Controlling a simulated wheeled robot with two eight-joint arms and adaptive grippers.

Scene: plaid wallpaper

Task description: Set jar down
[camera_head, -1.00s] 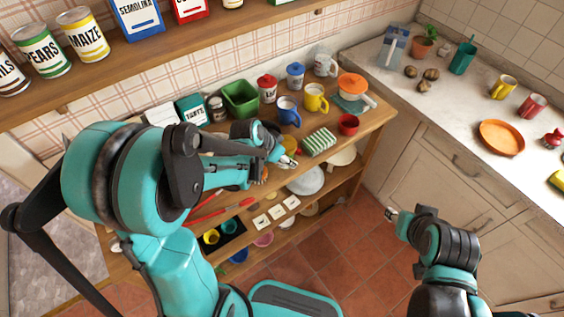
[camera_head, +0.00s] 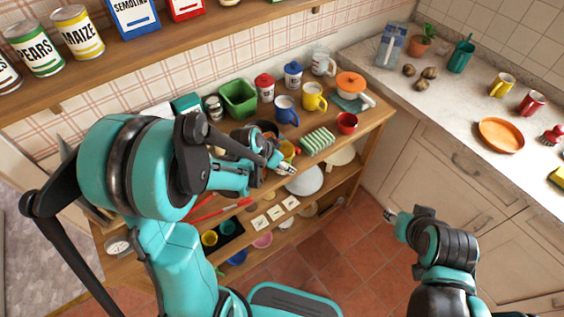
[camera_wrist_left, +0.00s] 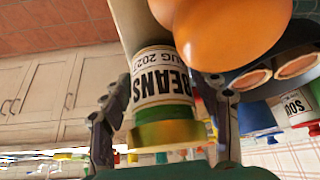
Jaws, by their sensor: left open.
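A jar (camera_wrist_left: 162,85) with a white label reading BEANS and green and yellow bands at its near end stands out in the left wrist view. My left gripper (camera_wrist_left: 165,110) is open, with one finger on each side of the jar. In the head view my left gripper (camera_head: 286,167) is over the front edge of the wooden counter (camera_head: 362,126). My own arm hides most of the jar there. I cannot tell whether the jar's base rests on the wood. My right gripper (camera_head: 391,214) is over the floor, away from the counter; its fingers are too small to read.
A large orange rounded thing (camera_wrist_left: 230,25) is close beside the jar in the left wrist view. On the counter near my left gripper are a green striped rack (camera_head: 317,140), a blue mug (camera_head: 286,110), a yellow mug (camera_head: 314,97) and a red cup (camera_head: 347,122). A lower shelf holds plates.

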